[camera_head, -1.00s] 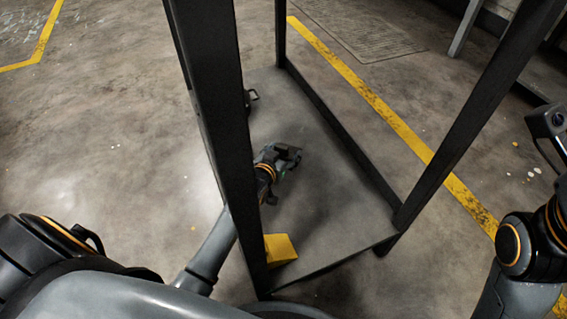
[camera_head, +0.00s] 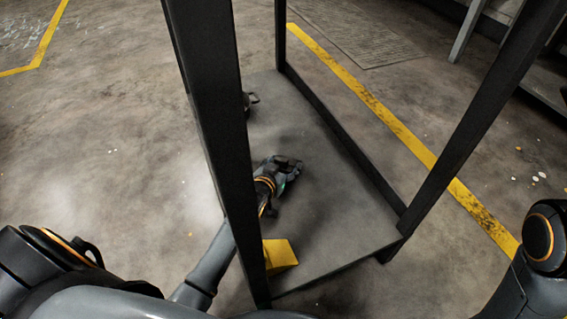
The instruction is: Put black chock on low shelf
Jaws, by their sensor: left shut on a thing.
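The low shelf (camera_head: 330,235) is a grey board inside a black upright frame. My left gripper (camera_head: 289,164) reaches in from the left, behind the near post, and is over the middle of the board. It is shut on a small dark thing, which looks like the black chock; the dark fingers and the dark thing are hard to tell apart. I cannot tell whether it touches the board. My right arm shows at the right edge, but its gripper is out of view.
A yellow chock (camera_head: 280,254) sits on the shelf's near left corner, partly behind the near post (camera_head: 215,110). A small dark object (camera_head: 250,101) shows behind that post farther back. The right post (camera_head: 480,125) slants up at right. Open floor with yellow lines surrounds the frame.

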